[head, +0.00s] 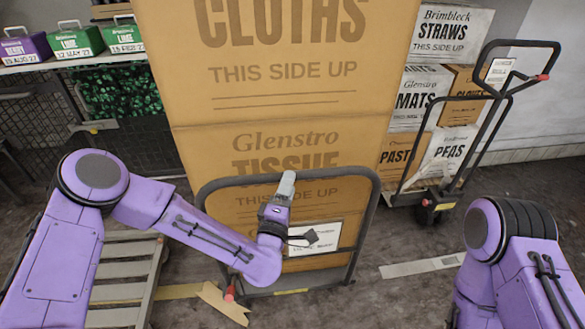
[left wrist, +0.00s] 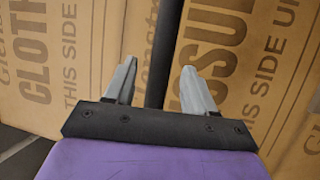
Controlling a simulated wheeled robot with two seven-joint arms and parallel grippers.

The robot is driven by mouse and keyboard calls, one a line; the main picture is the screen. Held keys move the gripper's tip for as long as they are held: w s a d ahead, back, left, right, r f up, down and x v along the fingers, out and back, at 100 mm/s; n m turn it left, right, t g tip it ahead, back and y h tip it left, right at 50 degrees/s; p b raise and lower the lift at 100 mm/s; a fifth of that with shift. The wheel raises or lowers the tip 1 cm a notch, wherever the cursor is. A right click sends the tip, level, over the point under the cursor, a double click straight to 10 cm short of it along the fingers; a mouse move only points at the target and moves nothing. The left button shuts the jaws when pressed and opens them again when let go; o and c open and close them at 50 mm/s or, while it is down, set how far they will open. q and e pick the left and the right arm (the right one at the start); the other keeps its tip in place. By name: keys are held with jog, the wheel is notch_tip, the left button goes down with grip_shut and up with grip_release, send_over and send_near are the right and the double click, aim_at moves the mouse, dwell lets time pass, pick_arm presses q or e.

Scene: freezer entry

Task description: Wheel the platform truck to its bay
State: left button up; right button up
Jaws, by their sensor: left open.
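The platform truck in front of me has a dark tubular handle (head: 366,215) with rounded top corners. My left gripper (head: 286,184) is at the handle's top bar. In the left wrist view its grey fingers (left wrist: 158,82) are apart, with the dark bar (left wrist: 165,45) showing between them, not clamped. The truck's deck is mostly hidden. My right arm shows at lower right, its gripper out of frame.
A second truck (head: 500,80) with straws, mats, pasta and peas boxes stands back right by the wall. A wooden pallet (head: 120,300) lies at lower left. A shelf (head: 100,60) with purple and green cases is behind left. Floor at right centre is clear, with a pale strip (head: 422,266).

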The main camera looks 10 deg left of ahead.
pick_arm(q)
jog(key=p+x, duration=0.1)
jog(key=x, duration=0.3)
jog(key=shift+w, duration=0.2)
jog(key=shift+d+f, duration=0.1)
grip_shut()
